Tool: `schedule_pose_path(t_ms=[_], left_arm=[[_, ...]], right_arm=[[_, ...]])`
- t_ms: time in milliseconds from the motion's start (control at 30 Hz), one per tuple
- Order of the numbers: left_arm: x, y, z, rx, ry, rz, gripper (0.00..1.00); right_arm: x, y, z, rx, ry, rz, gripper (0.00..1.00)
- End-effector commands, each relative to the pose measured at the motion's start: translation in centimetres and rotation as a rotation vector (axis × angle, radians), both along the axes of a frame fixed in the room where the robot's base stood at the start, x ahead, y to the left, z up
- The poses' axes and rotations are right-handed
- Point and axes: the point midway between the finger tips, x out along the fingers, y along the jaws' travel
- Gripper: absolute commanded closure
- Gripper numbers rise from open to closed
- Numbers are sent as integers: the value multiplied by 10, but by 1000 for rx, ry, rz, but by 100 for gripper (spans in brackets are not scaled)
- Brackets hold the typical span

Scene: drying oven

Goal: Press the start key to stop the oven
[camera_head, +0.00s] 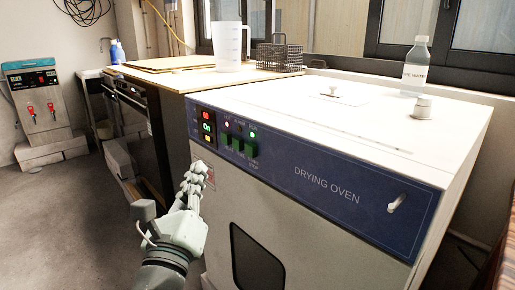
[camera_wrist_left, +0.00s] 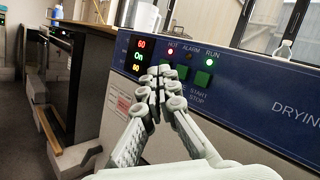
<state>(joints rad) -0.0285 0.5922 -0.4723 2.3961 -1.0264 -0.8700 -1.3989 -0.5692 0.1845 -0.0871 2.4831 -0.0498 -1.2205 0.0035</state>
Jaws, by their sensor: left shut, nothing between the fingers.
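The drying oven (camera_head: 318,185) stands at the right with a blue control panel on its front. The panel has a row of green keys under small lights; the rightmost is the start key (camera_head: 251,148), labelled START/STOP, also clear in the left wrist view (camera_wrist_left: 202,80). The RUN light (camera_wrist_left: 210,63) is green and the HOT light is red. My left gripper (camera_head: 194,172) is shut and empty, in front of the oven, below and left of the keys in the head view. In the left wrist view its fingertips (camera_wrist_left: 159,82) overlap the left part of the key row; contact cannot be told.
A display (camera_head: 207,126) with red, green and yellow readouts is left of the keys. A wooden-topped counter (camera_head: 190,80) with a jug (camera_head: 229,47) and wire basket (camera_head: 279,56) adjoins the oven. Open floor lies left.

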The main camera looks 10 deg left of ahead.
Motion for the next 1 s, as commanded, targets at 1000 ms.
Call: schedule_pose_path(t_ms=[1000], left_arm=[[53,-44,5,20,-11,1,100]], right_arm=[[-11,-10,-3,-20,58,-20,100]])
